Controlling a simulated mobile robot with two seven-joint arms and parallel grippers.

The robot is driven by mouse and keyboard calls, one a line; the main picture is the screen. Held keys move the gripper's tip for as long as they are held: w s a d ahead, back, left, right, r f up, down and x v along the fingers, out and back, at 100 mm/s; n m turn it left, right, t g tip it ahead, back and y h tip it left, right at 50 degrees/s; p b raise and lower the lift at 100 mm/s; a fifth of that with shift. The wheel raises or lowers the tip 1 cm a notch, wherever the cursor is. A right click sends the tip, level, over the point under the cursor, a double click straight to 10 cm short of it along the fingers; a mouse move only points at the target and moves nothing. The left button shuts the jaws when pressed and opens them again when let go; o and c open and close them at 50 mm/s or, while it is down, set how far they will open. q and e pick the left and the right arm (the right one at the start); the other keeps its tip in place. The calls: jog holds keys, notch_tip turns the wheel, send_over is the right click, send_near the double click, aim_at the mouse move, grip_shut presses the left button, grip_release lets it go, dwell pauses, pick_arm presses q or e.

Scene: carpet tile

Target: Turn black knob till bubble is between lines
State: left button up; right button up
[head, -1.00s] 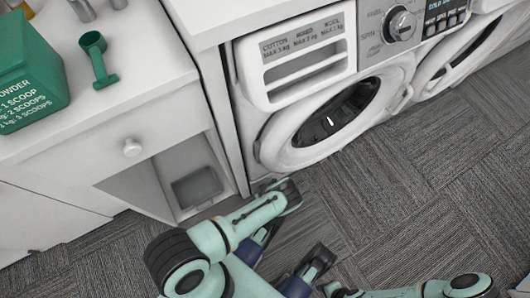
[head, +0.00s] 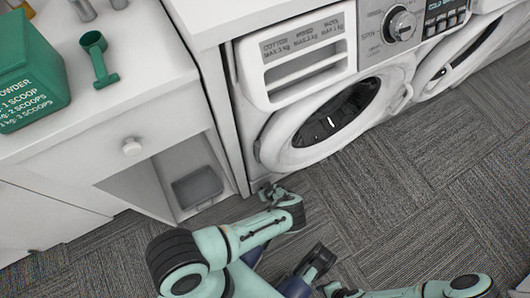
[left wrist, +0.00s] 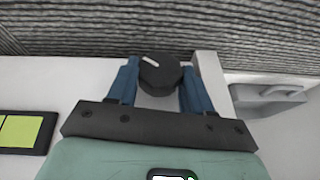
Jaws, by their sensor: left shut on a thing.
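The black knob (left wrist: 160,75) is round with a white mark on its face, and in the left wrist view it sits between the blue fingers of my left gripper (left wrist: 158,88). The gripper is shut on it. In the head view my left gripper (head: 268,192) is low in front of the cabinet and washer, and the knob cannot be made out there. A black-framed yellow-green window (left wrist: 18,131) shows at the left of the left wrist view, cut by the edge.
A washing machine (head: 285,135) stands beside a white cabinet (head: 110,150) with an open lower compartment holding a grey object (head: 197,187). A green powder box (head: 28,85) and green scoop (head: 98,60) are on top. Carpet (head: 400,190) is clear at right.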

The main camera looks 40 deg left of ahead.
pick_arm(q)
jog(key=shift+w+d+f+m+g+y, duration=0.15)
jog(key=shift+g+y, duration=0.1)
jog(key=shift+g, duration=0.4)
jog(key=shift+s+d+f+m+g+y, duration=0.15)
jog(key=shift+g+y, duration=0.1)
jog(key=shift+g, duration=0.4)
jog(key=shift+w+a+r, duration=0.1)
jog(key=shift+w+r, duration=0.05)
jog(key=shift+r, duration=0.05)
jog(key=o, duration=1)
jog(key=shift+w, duration=0.1)
jog(key=shift+r, duration=0.15)
jog(key=p+v, duration=0.2)
jog(key=v, duration=0.4)
jog(key=p+v, duration=0.2)
jog(key=v, duration=0.5)
jog(key=shift+w+d, duration=0.2)
jog(key=shift+w, duration=0.05)
pick_arm(e)
jog(key=w+a+r+t, duration=0.1)
jog(key=w+r+t, duration=0.2)
jog(key=w+r, duration=0.2)
jog(key=w, duration=0.3)
jog(key=shift+w+r+n, duration=0.25)
jog(key=shift+w+n, duration=0.05)
jog(key=shift+w, duration=0.1)
jog(key=shift+a, duration=0.1)
